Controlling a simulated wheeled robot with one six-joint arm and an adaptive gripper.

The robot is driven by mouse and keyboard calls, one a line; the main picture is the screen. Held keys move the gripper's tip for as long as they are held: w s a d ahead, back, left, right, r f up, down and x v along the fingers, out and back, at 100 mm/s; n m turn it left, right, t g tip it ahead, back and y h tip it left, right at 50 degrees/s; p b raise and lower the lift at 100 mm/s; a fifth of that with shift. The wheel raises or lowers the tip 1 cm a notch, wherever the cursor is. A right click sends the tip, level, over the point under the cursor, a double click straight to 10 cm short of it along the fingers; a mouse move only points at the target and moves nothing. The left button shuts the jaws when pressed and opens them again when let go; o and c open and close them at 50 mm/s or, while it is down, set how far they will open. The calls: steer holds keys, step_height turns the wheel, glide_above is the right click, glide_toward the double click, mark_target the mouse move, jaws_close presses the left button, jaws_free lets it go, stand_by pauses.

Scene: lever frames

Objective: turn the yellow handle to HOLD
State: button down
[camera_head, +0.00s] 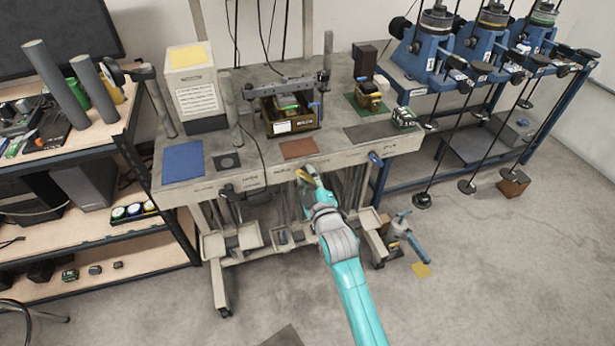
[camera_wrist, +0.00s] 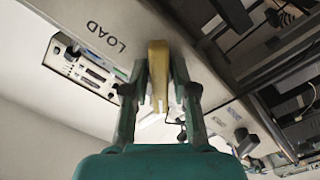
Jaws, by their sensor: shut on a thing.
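The yellow handle (camera_wrist: 158,62) shows in the wrist view as a pale yellow bar between my two fingers, beside the printed word LOAD on the bench's front face (camera_wrist: 85,22). My gripper (camera_wrist: 164,88) is shut on this handle. In the head view my gripper (camera_head: 311,184) is at the bench's front edge, with a small bit of the yellow handle (camera_head: 305,173) showing at its tip. Lettering on the front edge is too small to read there, and I cannot make out the word HOLD in either view.
The bench top (camera_head: 235,187) carries a bin (camera_head: 290,122), a white box (camera_head: 195,95) and several coloured mats. A dark lever (camera_head: 231,200) hangs from the front edge to the left. A shelf (camera_head: 95,135) stands left, a blue machine rack (camera_head: 450,80) right. The floor in front is mostly clear.

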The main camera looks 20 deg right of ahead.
stand_by(0.3)
steer(key=c, duration=1.1)
jaws_free()
steer(key=s, duration=1.2)
